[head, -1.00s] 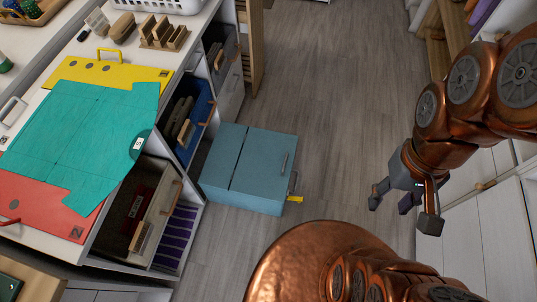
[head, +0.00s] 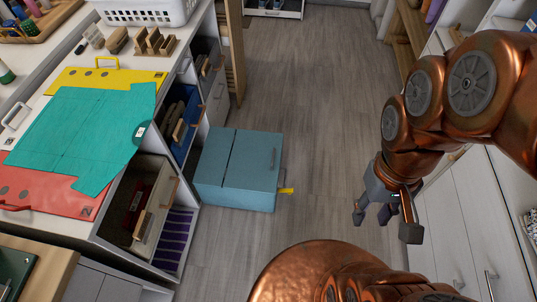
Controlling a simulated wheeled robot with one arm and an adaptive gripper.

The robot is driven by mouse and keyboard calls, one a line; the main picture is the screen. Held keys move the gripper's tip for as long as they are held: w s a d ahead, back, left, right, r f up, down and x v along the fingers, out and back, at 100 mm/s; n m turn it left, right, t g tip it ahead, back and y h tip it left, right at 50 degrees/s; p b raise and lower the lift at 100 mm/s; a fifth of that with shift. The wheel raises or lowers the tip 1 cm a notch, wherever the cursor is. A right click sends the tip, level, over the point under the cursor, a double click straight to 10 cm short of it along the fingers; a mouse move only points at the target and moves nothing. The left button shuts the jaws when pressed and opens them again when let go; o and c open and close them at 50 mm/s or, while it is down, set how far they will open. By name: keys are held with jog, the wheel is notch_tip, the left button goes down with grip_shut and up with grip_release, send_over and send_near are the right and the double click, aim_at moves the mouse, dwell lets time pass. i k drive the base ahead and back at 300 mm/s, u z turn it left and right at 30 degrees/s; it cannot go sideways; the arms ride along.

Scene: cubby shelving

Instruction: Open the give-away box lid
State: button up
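A blue-teal box (head: 225,190) stands on the floor beside the open cubbies of the left counter; I take it to be the give-away box.
The left counter carries a teal folder (head: 85,135), a yellow folder (head: 105,78), a red folder (head: 45,190) and a white basket (head: 145,10). White cabinets (head: 470,215) line the right side. Bare wooden floor (head: 315,110) lies between, including between my gripper and the box.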

aim_at(254, 163)
jog(key=u, duration=0.85)
jog(key=i, duration=0.4)
jog(key=u, duration=0.75)
